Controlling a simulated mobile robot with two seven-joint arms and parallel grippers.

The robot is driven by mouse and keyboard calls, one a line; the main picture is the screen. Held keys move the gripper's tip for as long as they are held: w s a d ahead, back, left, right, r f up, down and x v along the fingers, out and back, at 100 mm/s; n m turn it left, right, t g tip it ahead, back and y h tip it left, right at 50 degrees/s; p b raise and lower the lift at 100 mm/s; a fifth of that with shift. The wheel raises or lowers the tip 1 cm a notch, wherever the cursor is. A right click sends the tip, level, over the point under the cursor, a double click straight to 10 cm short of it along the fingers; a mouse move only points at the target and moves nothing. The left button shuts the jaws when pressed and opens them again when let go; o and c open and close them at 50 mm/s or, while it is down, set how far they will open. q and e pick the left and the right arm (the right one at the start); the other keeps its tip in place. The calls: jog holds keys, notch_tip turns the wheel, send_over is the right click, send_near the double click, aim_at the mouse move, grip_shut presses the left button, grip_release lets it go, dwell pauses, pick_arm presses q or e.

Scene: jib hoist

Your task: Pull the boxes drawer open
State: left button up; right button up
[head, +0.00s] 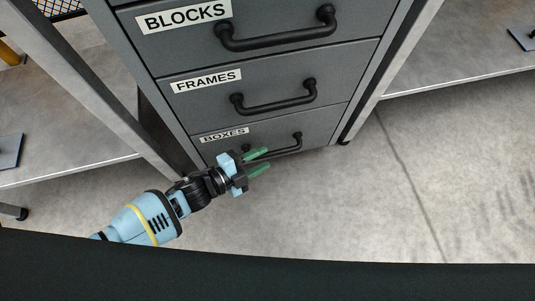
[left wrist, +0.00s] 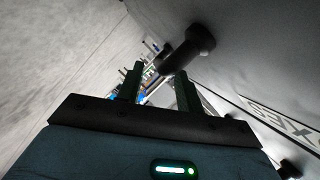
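The boxes drawer (head: 222,148) is the lowest drawer in the grey cabinet, with a white BOXES label (head: 224,135). Its front looks flush with the cabinet, so it is closed. Its black bar handle (head: 287,148) is partly hidden behind my left gripper (head: 265,161). That gripper reaches in from the left, with its green fingers apart at the handle's left part. In the left wrist view the two fingers (left wrist: 158,82) are apart and the dark handle (left wrist: 186,50) shows at their tips. I cannot tell whether the bar lies between them. My right gripper is not in view.
Above are the closed FRAMES drawer (head: 265,88) and BLOCKS drawer (head: 250,40), each with a black handle. Grey tables (head: 75,150) flank the cabinet, with a leg post close on the left. The concrete floor (head: 350,205) in front is clear.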

pick_arm(q)
jog(key=shift+b+x, duration=0.5)
jog(key=shift+x, duration=0.95)
jog(key=shift+c, duration=0.2)
grip_shut()
